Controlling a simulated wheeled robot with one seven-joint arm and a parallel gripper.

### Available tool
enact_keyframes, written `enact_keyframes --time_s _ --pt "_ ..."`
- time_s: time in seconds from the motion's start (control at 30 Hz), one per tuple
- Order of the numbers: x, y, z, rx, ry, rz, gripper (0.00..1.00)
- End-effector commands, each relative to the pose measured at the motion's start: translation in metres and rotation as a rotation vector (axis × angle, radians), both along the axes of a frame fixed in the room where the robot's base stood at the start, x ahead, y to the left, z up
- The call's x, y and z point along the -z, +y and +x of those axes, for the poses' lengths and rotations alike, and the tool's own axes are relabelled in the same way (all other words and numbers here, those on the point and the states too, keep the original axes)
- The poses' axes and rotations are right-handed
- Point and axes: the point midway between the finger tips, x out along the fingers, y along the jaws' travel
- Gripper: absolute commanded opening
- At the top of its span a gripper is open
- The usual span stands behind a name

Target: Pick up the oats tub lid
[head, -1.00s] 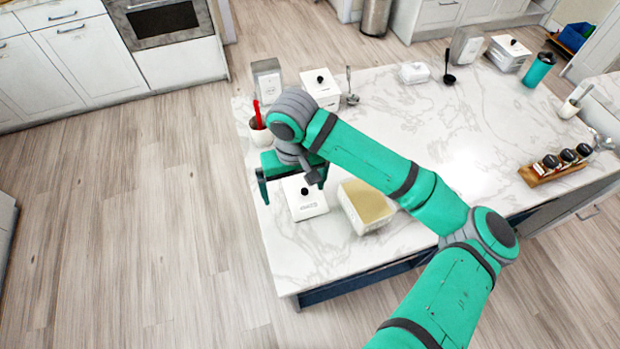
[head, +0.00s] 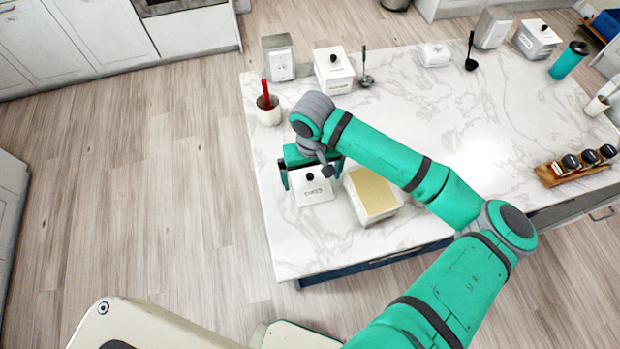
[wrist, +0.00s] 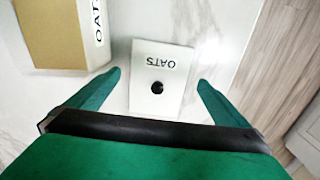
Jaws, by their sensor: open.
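The oats tub lid (head: 313,190) is a white square plate with a black round knob and dark lettering, lying on the marble counter. In the wrist view the lid (wrist: 160,62) reads OATS and sits between my two fingers. My gripper (head: 310,182) is open above the lid, with one finger on each side of it. In the wrist view my gripper (wrist: 160,83) holds nothing, and the lid's near edge is partly hidden by it. The open oats tub (head: 372,194) stands just right of the lid; its lettered side (wrist: 95,22) shows in the wrist view.
A white pot with a red utensil (head: 268,112) stands behind my gripper. White lidded tubs (head: 334,75) and a grey canister (head: 279,60) stand at the back. A spice rack (head: 570,170) is at the right. The counter's front left is clear.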

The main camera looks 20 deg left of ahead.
Motion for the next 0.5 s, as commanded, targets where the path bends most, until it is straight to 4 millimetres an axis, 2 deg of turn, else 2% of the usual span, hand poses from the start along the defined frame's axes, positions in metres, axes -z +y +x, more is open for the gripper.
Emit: enact_keyframes --time_s 0.2,0.47,0.5 --pt "0.025 -0.002 -0.001 0.001 0.001 -0.001 1.00" --pt "0.029 -0.001 -0.001 0.000 0.000 0.000 1.00" --pt "0.029 -0.001 -0.001 0.000 0.000 0.000 0.98"
